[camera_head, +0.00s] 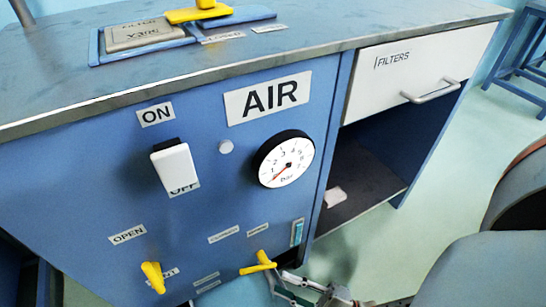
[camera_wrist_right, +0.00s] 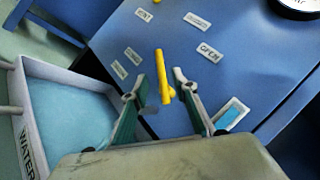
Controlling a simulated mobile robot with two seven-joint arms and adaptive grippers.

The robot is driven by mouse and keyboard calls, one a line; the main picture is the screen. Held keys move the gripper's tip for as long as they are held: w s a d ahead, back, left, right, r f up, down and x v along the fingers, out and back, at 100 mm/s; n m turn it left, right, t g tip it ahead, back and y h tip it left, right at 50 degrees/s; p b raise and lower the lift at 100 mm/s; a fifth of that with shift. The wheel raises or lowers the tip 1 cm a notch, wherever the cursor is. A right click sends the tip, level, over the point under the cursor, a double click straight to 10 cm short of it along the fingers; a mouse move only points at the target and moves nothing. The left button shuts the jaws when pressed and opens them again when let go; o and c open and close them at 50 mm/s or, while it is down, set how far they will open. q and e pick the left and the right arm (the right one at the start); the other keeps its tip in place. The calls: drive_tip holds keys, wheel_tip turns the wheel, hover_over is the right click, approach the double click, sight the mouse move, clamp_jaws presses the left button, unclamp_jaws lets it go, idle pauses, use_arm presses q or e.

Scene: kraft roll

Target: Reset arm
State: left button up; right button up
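My right gripper (camera_head: 286,286) is low at the front of the blue cabinet (camera_head: 215,205), just right of a yellow valve handle (camera_head: 258,263). In the right wrist view my right gripper (camera_wrist_right: 161,84) is open, its two fingers apart. The yellow handle (camera_wrist_right: 162,72) shows in the gap between them, and I cannot tell whether either finger touches it. No object is held. My left gripper is not in view.
The cabinet front carries a white switch (camera_head: 172,167), a pressure gauge (camera_head: 284,159) and a second yellow handle (camera_head: 153,277). A white drawer (camera_head: 418,72) is at right, over an open shelf. A WATER tray (camera_wrist_right: 30,125) lies beside the gripper in the wrist view.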

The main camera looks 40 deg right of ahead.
drive_tip(key=shift+s+d+f, duration=0.1)
drive_tip(key=shift+s+d, duration=0.1)
drive_tip(key=shift+s, duration=0.2)
idle(0.3)
